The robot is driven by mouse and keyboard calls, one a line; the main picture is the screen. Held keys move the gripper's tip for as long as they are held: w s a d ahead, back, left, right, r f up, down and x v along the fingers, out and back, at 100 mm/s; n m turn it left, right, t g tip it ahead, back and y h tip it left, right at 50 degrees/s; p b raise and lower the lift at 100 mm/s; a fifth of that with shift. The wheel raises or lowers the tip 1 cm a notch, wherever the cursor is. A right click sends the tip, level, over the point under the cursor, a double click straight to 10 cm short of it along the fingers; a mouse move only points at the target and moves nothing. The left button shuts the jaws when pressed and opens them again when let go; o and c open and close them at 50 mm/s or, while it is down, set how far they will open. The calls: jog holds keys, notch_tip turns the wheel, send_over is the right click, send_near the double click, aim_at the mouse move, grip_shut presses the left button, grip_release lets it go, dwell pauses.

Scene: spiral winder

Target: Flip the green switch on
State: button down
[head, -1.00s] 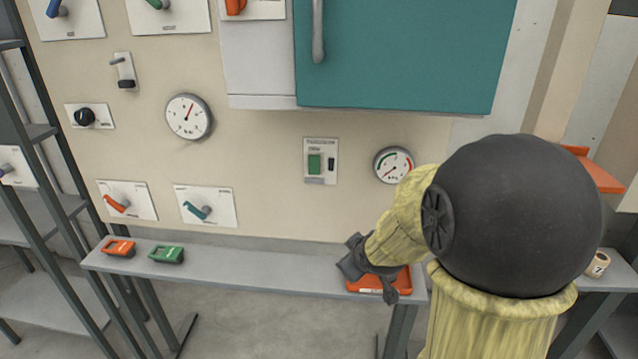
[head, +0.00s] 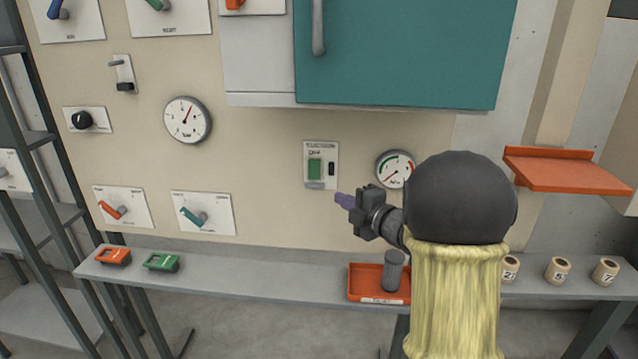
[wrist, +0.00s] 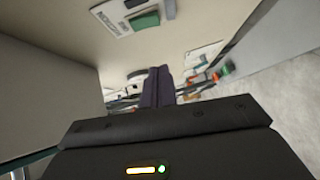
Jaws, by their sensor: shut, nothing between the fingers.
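The green switch (head: 314,169) is a green rectangular rocker on a small white plate on the beige wall panel, with a small black element at its right. It also shows at the top of the wrist view (wrist: 146,21). I cannot tell whether it is on or off. My gripper (head: 342,200) is shut and empty, its dark purple fingers pointing left. In the head view it is a little below and right of the switch, apart from it. The shut fingers also show in the wrist view (wrist: 158,88).
A teal cabinet door (head: 405,55) is above the switch, and a round gauge (head: 395,168) is right of it. Below runs a grey shelf (head: 260,273) with an orange tray (head: 362,282) and a grey cylinder (head: 393,271). An orange ledge (head: 568,174) juts out at right.

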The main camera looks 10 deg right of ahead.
jog(key=p, duration=0.5)
send_near(310, 177)
jog(key=w+a, duration=0.2)
jog(key=a, duration=0.2)
jog(key=w+p, duration=0.1)
jog(key=w+d+p, duration=0.1)
jog(key=w, duration=0.1)
jog(key=shift+w+f, duration=0.1)
jog(key=shift+f, duration=0.1)
jog(key=shift+d, duration=0.1)
jog(key=shift+f+b, duration=0.15)
jog(key=shift+b, duration=0.4)
jog(key=shift+w+f+b, duration=0.25)
jog(key=shift+b, duration=0.75)
jog(key=shift+r+p, duration=0.3)
jog(key=shift+p, duration=0.1)
jog(key=shift+s, duration=0.15)
